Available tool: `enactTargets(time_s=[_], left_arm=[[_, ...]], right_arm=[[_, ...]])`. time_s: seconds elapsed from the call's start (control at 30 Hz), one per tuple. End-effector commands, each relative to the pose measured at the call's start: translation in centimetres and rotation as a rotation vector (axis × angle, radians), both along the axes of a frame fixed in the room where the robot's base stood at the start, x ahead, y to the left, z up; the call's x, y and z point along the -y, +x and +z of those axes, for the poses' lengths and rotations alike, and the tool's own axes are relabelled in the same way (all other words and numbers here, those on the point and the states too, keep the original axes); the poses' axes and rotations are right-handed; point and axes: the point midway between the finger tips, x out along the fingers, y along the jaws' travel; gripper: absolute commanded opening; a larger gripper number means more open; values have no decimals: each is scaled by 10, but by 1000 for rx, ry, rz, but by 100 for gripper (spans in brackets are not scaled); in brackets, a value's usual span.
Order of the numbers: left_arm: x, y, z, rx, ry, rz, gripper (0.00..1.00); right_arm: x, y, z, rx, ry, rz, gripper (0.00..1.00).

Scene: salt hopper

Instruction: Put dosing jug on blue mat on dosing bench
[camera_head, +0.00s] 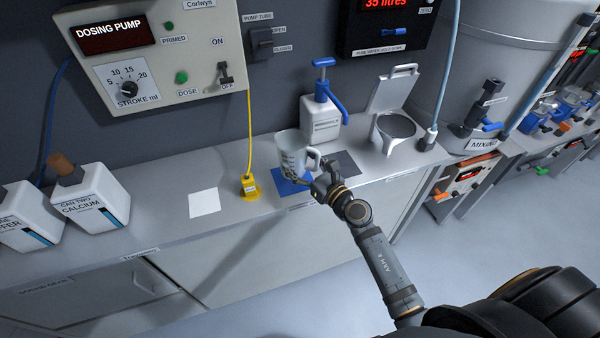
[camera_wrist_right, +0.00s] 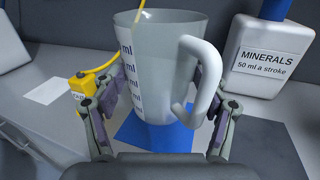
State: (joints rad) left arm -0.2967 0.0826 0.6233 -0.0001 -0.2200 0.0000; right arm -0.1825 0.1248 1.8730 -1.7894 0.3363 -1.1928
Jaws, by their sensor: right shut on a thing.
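The dosing jug (camera_head: 293,152) is a pale, see-through jug with a white handle and ml markings. It is upright over the blue mat (camera_head: 288,187) on the dosing bench (camera_head: 232,204). My right gripper (camera_head: 322,184) is shut on the jug; in the right wrist view its fingers (camera_wrist_right: 160,103) lie on both sides of the jug (camera_wrist_right: 150,70). The blue mat (camera_wrist_right: 150,136) shows below and around the jug's base. I cannot tell whether the base touches the mat. My left gripper is not in view.
A white minerals bottle (camera_head: 320,118) with a blue pump stands behind the jug. A dark grey mat (camera_head: 345,163) lies right of the blue mat. A yellow pump tube end (camera_head: 249,187) and a white square (camera_head: 204,203) are to the left. A lidded funnel (camera_head: 394,132) stands right.

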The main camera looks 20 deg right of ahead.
Motion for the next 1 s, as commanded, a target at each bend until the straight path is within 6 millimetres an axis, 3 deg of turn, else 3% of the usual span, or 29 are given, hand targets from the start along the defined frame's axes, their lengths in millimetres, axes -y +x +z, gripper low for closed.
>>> enactTargets(time_s=[0.1,0.23,0.67,0.7,0.87,1.0], left_arm=[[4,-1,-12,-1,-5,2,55],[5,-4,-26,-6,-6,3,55],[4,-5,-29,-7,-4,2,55],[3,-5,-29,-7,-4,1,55],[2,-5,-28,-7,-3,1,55],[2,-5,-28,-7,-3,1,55]], right_arm=[[0,10,-17,-1,3,0,24],[0,8,-39,-2,2,0,24],[0,7,-44,0,1,0,24],[0,7,-44,-1,1,0,75],[0,7,-43,-1,1,0,96],[0,7,-43,-1,1,0,97]])
